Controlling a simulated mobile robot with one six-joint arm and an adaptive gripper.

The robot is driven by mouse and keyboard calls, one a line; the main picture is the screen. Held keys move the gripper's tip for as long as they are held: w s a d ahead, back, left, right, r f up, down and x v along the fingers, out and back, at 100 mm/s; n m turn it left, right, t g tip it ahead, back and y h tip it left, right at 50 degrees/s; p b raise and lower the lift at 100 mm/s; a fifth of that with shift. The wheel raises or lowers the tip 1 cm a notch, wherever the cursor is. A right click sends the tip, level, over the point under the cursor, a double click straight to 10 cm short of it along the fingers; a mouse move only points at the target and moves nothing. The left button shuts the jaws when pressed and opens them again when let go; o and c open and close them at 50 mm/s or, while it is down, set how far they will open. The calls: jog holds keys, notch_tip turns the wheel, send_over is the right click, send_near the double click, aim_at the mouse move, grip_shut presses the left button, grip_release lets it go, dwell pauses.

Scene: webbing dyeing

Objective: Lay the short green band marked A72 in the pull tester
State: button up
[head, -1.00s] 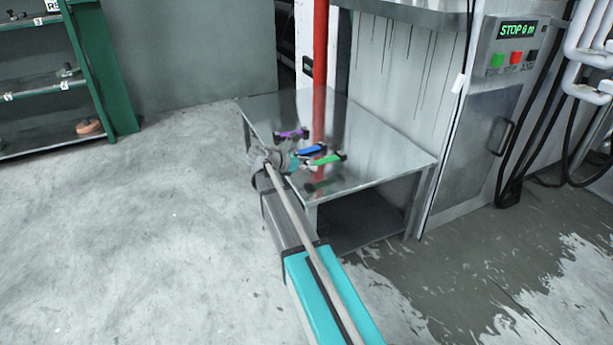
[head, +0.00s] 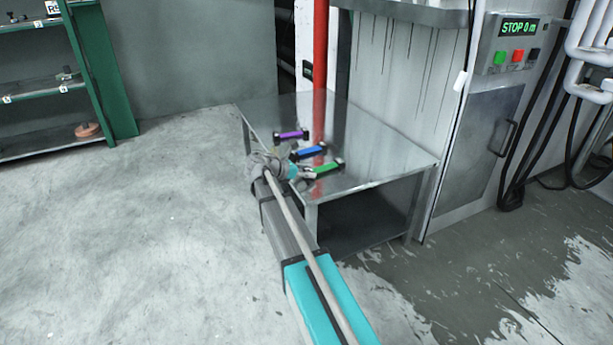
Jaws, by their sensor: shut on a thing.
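The short green band (head: 329,167) has dark ends and is over the near part of the metal table. My gripper (head: 308,173) is at its left end, shut on it as far as this small view shows. The gripper partly covers that end. I cannot read a mark on the band, nor tell for sure whether it touches the tabletop. A blue band (head: 310,151) and a purple band (head: 291,135), also with dark ends, lie farther back on the table. I cannot make out the pull tester in this view.
The metal table (head: 377,158) has bare room right of the bands. A red pipe (head: 319,55) rises behind it. A machine cabinet with a panel reading STOP (head: 518,28) stands right. A green shelf (head: 100,75) stands at the left.

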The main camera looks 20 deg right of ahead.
jog(key=shift+f, duration=0.15)
jog(key=o, duration=1.2)
jog(key=shift+c, duration=0.2)
jog(key=shift+f, duration=0.1)
jog(key=p+v, duration=0.5)
jog(key=v, duration=0.9)
jog(key=shift+d, duration=0.1)
